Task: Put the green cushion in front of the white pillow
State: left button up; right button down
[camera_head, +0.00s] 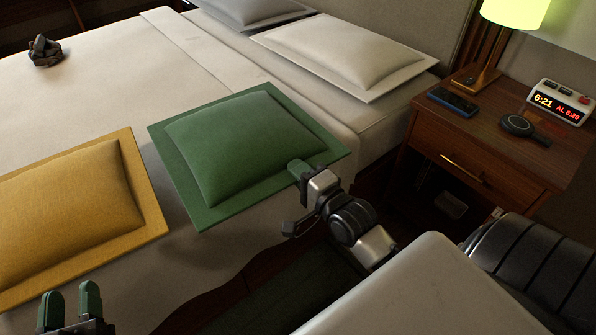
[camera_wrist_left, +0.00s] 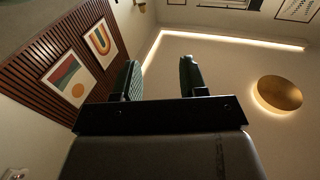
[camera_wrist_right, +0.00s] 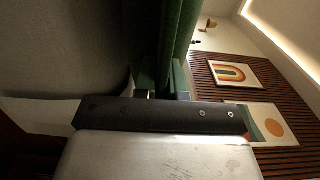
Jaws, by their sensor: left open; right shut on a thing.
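The green cushion (camera_head: 240,145) is at the near side of the bed, right of the yellow cushion, seemingly raised at its near edge. My right gripper (camera_head: 300,172) is shut on the cushion's near right edge; the held green fabric fills part of the right wrist view (camera_wrist_right: 180,45). The white pillow (camera_head: 345,52) lies at the head of the bed, beyond and right of the green cushion, apart from it. My left gripper (camera_head: 70,303) is open and empty at the lower left, in front of the yellow cushion; its spread fingers also show in the left wrist view (camera_wrist_left: 160,78).
The yellow cushion (camera_head: 75,205) lies left of the green one. Another pillow (camera_head: 248,10) is at the back. A nightstand (camera_head: 500,150) at right holds a lamp, a phone, a clock and a dark round-headed object. A dark object (camera_head: 45,50) sits on the bed at far left. The bed's middle is clear.

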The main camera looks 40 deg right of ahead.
jog(key=c, duration=1.2)
grip_release()
jog(key=shift+f, duration=0.1)
jog(key=shift+s, duration=0.25)
pick_arm(q)
notch_tip(320, 180, down, 6)
jog(key=s+a+g+y+p, duration=0.1)
jog(key=s+g+p, duration=0.1)
jog(key=g, duration=0.3)
jog(key=shift+a+y, duration=0.3)
jog(key=shift+y, duration=0.1)
pick_arm(e)
jog(key=s, duration=1.1)
jog(key=shift+s+d, duration=0.25)
jog(key=shift+d, duration=0.2)
